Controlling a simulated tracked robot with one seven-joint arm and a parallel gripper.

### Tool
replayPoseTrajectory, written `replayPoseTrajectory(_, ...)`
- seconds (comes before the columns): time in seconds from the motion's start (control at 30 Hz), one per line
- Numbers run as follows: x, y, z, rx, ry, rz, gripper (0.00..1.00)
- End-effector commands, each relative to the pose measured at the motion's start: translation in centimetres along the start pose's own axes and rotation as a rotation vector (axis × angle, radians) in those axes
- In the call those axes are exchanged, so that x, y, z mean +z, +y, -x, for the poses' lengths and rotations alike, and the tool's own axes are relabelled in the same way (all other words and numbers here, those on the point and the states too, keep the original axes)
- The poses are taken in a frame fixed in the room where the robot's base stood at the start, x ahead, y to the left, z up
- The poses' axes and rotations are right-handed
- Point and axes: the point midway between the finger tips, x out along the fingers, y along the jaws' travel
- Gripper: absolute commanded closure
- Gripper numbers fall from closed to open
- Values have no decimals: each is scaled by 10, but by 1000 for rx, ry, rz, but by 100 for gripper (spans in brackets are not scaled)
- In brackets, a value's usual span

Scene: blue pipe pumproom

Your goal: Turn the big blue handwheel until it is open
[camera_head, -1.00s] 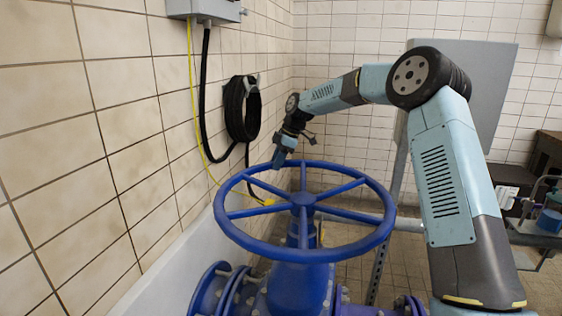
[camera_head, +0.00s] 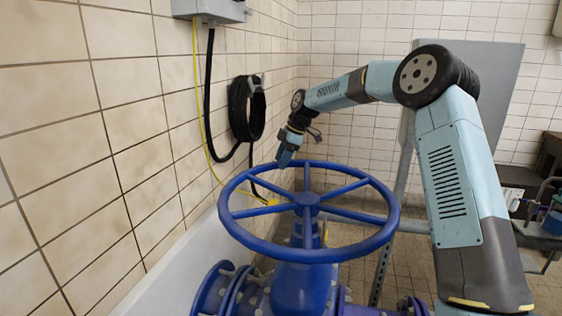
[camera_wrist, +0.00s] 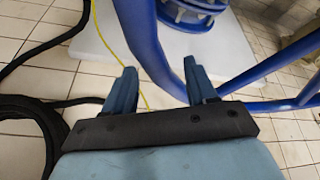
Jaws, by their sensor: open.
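The big blue handwheel (camera_head: 307,198) lies nearly flat on top of a blue valve in the head view, with its hub and spokes visible. My gripper (camera_head: 285,158) is at the far left part of its rim, pointing down. In the wrist view my gripper (camera_wrist: 160,82) has its two fingers spread apart. The blue rim (camera_wrist: 143,38) crosses the space between them, seen beyond or between the fingertips. I cannot tell whether a finger touches the rim.
A tiled wall with a black hose coil (camera_head: 246,108) and a yellow cable (camera_head: 199,100) stands close on the left. A grey panel (camera_head: 480,85) is behind my arm. Blue pipe flanges (camera_head: 215,290) sit below the wheel.

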Motion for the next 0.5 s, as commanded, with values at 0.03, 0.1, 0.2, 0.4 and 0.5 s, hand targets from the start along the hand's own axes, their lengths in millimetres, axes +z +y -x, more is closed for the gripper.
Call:
replayPoseTrajectory(0.03, 0, 0, 8, 2, 0, 0, 43)
replayPoseTrajectory(0.1, 0, 0, 20, 4, 0, 0, 43)
replayPoseTrajectory(0.2, 0, 0, 40, 5, -1, 0, 43)
replayPoseTrajectory(0.4, 0, 0, 80, 4, 0, 0, 43)
replayPoseTrajectory(0.5, 0, -1, 97, 3, 1, 0, 43)
